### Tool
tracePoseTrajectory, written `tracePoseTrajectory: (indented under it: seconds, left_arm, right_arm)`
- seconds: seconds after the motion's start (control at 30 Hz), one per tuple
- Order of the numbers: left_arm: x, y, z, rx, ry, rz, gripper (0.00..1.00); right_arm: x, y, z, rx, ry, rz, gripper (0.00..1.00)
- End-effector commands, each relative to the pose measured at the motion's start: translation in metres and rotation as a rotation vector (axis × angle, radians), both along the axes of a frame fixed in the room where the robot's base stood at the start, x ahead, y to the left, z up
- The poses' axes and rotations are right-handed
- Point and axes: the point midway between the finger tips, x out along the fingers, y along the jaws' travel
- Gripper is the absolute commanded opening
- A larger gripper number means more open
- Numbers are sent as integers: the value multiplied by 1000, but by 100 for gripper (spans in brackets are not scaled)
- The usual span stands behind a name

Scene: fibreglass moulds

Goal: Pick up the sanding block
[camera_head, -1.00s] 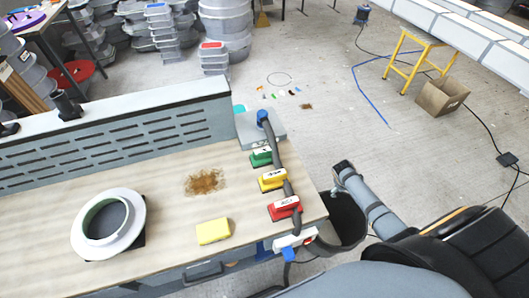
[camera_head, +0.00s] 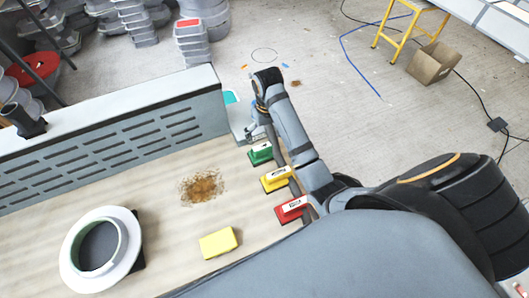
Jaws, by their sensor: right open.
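Green (camera_head: 262,153), yellow (camera_head: 275,179) and red (camera_head: 291,209) blocks with white labels stand in a row along the right side of the bench. A plain pale yellow block (camera_head: 219,242) lies to their left, near the front edge. I cannot tell from the labels which one is the sanding block. My right arm reaches in from the right over the bench edge, partly covering the row's right side. My right gripper (camera_head: 254,131) is small and partly hidden, above the bench's far right corner, just beyond the green block. It is open. My left gripper is not in view.
A white ring-shaped mould (camera_head: 72,252) sits at the left of the bench (camera_head: 150,225). A brown stain (camera_head: 201,187) marks the middle. A slotted grey panel (camera_head: 120,140) runs along the back. Beyond are a cardboard box (camera_head: 432,63) and a yellow stool (camera_head: 410,22).

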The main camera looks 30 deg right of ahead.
Motion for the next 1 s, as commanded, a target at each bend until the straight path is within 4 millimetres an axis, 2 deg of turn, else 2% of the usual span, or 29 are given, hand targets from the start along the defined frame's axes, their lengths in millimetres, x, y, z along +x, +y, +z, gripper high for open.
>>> tracePoseTrajectory:
  seconds: [0.03, 0.13, 0.2, 0.33, 0.43, 0.57, 0.7, 0.83, 0.97, 1.0]
  left_arm:
    - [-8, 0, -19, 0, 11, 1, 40]
    - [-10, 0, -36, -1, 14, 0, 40]
    - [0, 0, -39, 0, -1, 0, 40]
    - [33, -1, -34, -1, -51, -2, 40]
    - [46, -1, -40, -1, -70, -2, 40]
    - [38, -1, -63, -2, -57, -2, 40]
    - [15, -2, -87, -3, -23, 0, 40]
    - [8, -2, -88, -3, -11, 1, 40]
    - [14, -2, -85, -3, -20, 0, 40]
    - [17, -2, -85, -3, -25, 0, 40]
  right_arm:
    - [0, 0, -19, 0, 0, 0, 100]
    - [1, 0, -35, 0, -1, 0, 100]
    - [1, 0, -39, -1, -1, 0, 100]
    - [1, 0, -37, -1, -1, 0, 100]
    - [2, 0, -44, -1, 0, 0, 100]
    - [5, 1, -65, 0, 0, 0, 100]
    - [7, 1, -88, 0, -1, 1, 100]
    - [8, 1, -89, -1, -2, 1, 100]
    - [7, 1, -87, -1, -1, 1, 100]
    - [7, 1, -87, -1, -1, 1, 96]
